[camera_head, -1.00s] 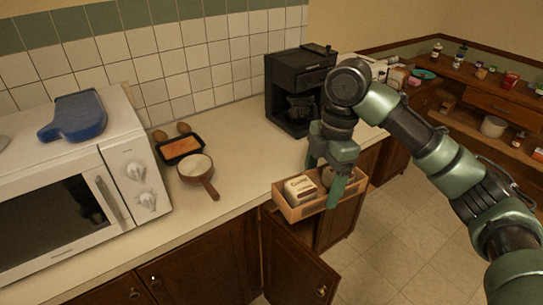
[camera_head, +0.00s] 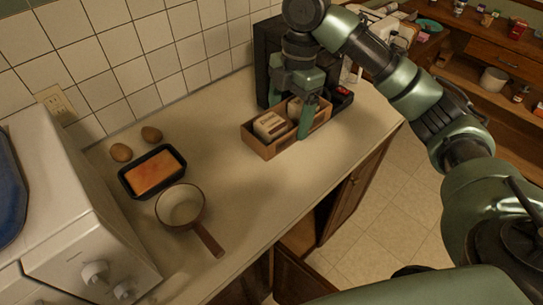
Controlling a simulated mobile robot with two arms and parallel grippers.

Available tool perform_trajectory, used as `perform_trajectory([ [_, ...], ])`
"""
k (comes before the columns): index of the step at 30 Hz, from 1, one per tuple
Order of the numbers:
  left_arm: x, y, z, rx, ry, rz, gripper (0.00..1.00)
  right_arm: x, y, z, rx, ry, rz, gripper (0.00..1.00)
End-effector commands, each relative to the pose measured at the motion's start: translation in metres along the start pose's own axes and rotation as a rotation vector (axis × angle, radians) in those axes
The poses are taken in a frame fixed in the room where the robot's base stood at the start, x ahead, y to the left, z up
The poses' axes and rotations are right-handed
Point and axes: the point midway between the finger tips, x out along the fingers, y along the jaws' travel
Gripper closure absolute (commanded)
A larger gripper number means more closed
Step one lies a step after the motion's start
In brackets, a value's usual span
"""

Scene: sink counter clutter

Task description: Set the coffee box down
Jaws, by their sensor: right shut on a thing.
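The coffee box (camera_head: 285,145) is a light brown open-topped box with a pale labelled packet (camera_head: 271,124) and another pale item inside. It is over the counter, in front of the black coffee machine. It looks level, and I cannot tell whether its base touches the counter. My right gripper (camera_head: 292,112) comes down from above and is shut on the box, with one green finger outside the near long wall. The other finger is mostly hidden. My left gripper is not in view.
The counter (camera_head: 250,190) is clear to the left of the box. A pan (camera_head: 181,206) with a brown handle, a black tray with orange food (camera_head: 153,173) and two brown eggs (camera_head: 136,143) lie farther left. A cabinet door stands open below.

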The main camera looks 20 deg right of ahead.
Motion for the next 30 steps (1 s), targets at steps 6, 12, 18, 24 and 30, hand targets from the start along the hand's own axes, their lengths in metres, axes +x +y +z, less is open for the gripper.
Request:
perform_trajectory([
  [6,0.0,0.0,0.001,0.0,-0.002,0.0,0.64,0.021,-0.001,0.002,0.0,0.002,-0.006,0.61],
  [12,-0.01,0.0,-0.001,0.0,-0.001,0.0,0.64,0.07,-0.002,0.009,0.002,0.001,-0.007,0.61],
  [18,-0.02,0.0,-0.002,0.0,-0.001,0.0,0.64,0.121,-0.001,0.015,0.001,0.0,-0.006,0.61],
  [24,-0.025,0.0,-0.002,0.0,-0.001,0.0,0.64,0.151,0.0,0.018,0.0,0.0,-0.001,0.61],
  [30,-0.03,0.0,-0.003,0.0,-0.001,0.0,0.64,0.172,-0.001,0.021,0.001,0.0,-0.004,0.61],
])
